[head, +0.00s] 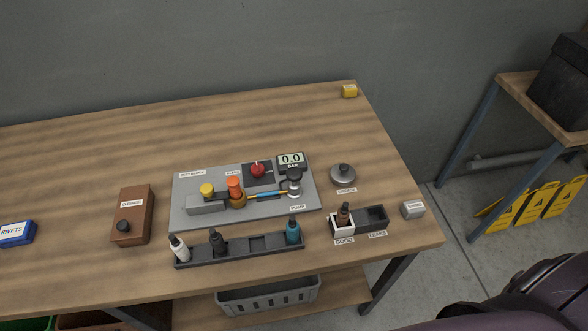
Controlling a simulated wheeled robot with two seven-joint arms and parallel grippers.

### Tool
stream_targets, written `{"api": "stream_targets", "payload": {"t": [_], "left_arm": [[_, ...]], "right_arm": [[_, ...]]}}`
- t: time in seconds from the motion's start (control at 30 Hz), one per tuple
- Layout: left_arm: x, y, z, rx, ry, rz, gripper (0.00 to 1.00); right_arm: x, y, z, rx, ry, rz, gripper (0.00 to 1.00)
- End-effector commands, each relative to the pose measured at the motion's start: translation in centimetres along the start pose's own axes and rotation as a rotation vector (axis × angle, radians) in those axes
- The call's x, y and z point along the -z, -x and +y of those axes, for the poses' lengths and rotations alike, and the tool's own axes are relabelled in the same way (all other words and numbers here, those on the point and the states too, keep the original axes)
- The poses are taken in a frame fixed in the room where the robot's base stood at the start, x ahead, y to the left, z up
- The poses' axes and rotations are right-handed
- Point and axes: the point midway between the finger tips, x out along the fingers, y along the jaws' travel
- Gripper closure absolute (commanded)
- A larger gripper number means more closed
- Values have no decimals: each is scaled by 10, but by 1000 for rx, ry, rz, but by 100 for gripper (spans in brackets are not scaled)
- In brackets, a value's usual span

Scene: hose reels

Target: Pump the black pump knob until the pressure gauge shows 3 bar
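The pressure gauge (291,159) stands at the back right of a grey plate on the table and its display reads 0.0 BAR. The black pump knob (295,173) sits on top of the pump just in front of the gauge, above a silvery round base (295,190). The label PUMP (297,208) lies in front of it. A blue and yellow hose piece (265,195) runs from the pump to an orange-topped brass fitting (237,194). Neither gripper is in view.
The grey plate (190,218) also carries a yellow-capped part (207,190) and a red knob (258,170). A rack with bottles (250,257) stands in front. A brown box (134,205) is left; a grey lidded tin (343,174) and small bins (372,217) are right. The table's back is mostly clear.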

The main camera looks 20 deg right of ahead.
Motion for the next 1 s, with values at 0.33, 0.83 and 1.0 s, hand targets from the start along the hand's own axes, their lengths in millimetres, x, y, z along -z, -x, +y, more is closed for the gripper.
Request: {"api": "stream_targets", "payload": {"t": [0.33, 0.83, 1.0], "left_arm": [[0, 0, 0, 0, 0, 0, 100], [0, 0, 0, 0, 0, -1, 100], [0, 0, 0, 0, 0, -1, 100]], "right_arm": [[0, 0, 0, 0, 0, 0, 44], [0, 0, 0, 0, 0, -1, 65], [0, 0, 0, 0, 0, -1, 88]]}}
